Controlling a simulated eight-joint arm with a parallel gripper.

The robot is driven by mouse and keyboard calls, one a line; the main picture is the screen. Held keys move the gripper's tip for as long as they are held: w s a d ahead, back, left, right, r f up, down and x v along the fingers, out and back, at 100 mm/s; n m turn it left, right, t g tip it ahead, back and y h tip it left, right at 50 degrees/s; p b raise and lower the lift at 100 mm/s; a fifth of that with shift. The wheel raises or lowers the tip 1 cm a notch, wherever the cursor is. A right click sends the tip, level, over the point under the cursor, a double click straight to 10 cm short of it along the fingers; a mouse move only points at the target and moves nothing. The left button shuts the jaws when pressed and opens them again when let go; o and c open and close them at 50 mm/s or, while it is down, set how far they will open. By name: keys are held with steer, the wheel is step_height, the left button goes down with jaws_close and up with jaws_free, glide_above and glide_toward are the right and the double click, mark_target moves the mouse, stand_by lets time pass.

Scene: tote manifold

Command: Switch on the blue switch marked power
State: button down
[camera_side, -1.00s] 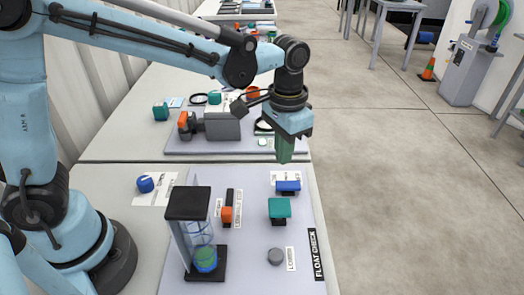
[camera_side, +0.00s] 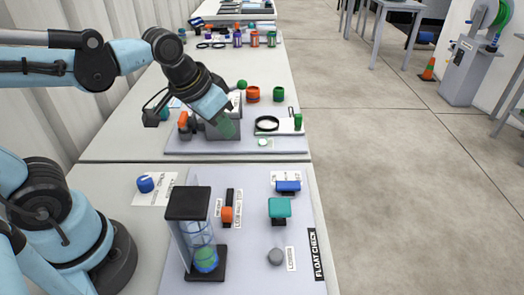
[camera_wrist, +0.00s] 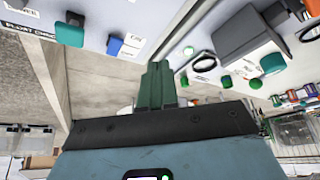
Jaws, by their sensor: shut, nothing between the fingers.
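A blue switch (camera_side: 288,187) sits at the back right of the near grey panel (camera_side: 255,257), with a white label partly hidden behind it; I cannot read the label. It also shows in the wrist view (camera_wrist: 114,46), at upper left. My gripper (camera_side: 227,130) has green fingers, also seen in the wrist view (camera_wrist: 157,84). It is shut and empty. In the side view it appears in front of the grey box on the farther panel, well back and left of the blue switch, and apart from it.
A teal block (camera_side: 279,209), an orange slider (camera_side: 227,214), a grey knob (camera_side: 276,256) and a float column (camera_side: 188,205) share the near panel. The grey box (camera_side: 224,117) and a black ring (camera_side: 267,123) are on the farther one. A blue knob (camera_side: 145,184) lies left.

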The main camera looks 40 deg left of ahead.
steer(key=shift+s+a+f+n+t, duration=0.2)
steer(key=shift+s+a+t, duration=0.3)
steer(key=shift+s+a, duration=0.2)
steer(key=shift+s+a+f+n+t, duration=0.2)
steer(key=shift+s+a+t, duration=0.3)
steer(key=shift+s+a, duration=0.15)
steer(key=shift+w, duration=0.1)
step_height(320, 180, up, 4)
steer(key=n+g, duration=0.7)
steer(key=n, duration=0.2)
glide_above(295, 184)
steer(key=shift+f, duration=0.2)
steer(key=shift+f, duration=0.15)
step_height(295, 184, down, 14)
steer(key=shift+r, duration=0.15)
